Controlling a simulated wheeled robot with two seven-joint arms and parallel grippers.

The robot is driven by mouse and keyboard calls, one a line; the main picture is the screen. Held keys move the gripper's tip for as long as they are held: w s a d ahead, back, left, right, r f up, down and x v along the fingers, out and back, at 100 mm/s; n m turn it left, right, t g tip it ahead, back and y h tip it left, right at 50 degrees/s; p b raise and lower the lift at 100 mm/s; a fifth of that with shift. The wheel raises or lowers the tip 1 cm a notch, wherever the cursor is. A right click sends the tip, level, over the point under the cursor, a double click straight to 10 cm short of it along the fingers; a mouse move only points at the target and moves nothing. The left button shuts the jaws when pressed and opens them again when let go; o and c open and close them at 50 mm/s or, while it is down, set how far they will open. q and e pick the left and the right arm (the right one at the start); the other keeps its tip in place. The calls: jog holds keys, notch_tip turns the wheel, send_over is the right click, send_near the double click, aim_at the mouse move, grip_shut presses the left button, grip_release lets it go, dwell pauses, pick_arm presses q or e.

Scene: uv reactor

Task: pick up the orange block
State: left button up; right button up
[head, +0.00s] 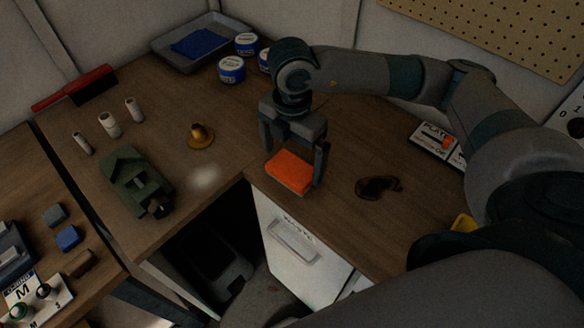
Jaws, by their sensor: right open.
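The orange block (289,171) lies flat on the wooden worktop near its inner corner, above the white cabinet front. My right gripper (295,165) points down over the block with its fingers apart. One finger stands to the left of the block and the other to its right. I cannot tell whether either finger touches it. My left gripper does not show in the head view.
A brass bell-like object (200,136) and a green device (135,181) stand to the left. A dark curved item (378,187) lies to the right. Several blue-and-white tins, one nearest (231,70), stand behind by a grey tray (163,47). An open gap lies below the worktop's front edge.

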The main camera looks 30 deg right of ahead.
aim_at(292, 168)
notch_tip(292, 168, down, 2)
jog(key=shift+f, duration=0.1)
jog(key=shift+f+p, duration=0.3)
jog(key=shift+f, duration=0.15)
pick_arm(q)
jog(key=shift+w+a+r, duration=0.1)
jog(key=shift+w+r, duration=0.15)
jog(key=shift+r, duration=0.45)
pick_arm(e)
jog(key=c, duration=1)
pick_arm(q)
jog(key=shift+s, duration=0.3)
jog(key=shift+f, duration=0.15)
pick_arm(e)
jog(key=shift+r, duration=0.2)
